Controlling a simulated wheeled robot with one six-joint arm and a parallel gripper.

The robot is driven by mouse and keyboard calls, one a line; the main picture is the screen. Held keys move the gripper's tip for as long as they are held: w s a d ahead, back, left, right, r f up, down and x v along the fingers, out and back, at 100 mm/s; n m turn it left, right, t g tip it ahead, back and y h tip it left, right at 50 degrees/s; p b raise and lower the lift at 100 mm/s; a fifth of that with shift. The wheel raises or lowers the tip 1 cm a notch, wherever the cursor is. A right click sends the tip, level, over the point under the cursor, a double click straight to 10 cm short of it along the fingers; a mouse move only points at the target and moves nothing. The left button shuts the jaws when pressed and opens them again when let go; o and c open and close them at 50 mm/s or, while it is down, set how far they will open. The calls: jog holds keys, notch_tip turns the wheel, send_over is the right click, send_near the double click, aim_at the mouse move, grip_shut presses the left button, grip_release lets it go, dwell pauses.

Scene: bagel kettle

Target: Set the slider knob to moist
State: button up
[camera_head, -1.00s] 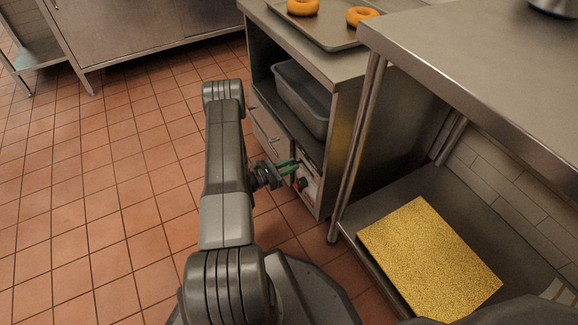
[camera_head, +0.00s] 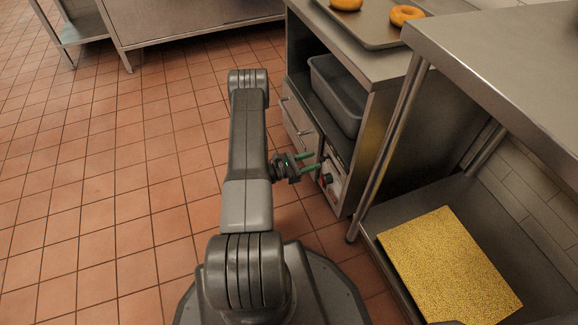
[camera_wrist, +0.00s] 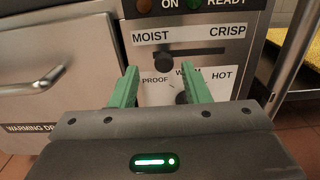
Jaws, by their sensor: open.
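The slider knob (camera_wrist: 164,62) is a small black knob on the light control panel (camera_wrist: 222,65). It sits near the left end of its dark slot, below the word MOIST; CRISP is at the right end. My gripper (camera_wrist: 159,70) is open, with green fingers pointing at the panel. In the wrist view the knob appears between the two fingertips, slightly above them; I cannot tell whether they touch it. In the head view my gripper (camera_head: 315,161) is in front of the cabinet's panel (camera_head: 334,181), and the slider is too small to make out.
A drawer with a handle (camera_wrist: 50,78) is to the left. A grey bin (camera_head: 338,92) is above the panel. A table leg (camera_head: 387,150) stands to the right.

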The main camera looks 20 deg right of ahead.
jog(key=a+p, duration=0.2)
jog(key=a, duration=0.9)
jog(key=shift+s+a, duration=0.25)
jog(key=shift+s, duration=0.2)
jog(key=shift+d, duration=0.1)
jog(key=b, duration=0.3)
send_near(325, 158)
jog(key=w+d, duration=0.1)
jog(key=d, duration=0.6)
jog(key=shift+w+f, duration=0.2)
jog(key=shift+f, duration=0.15)
jog(key=shift+a, duration=0.1)
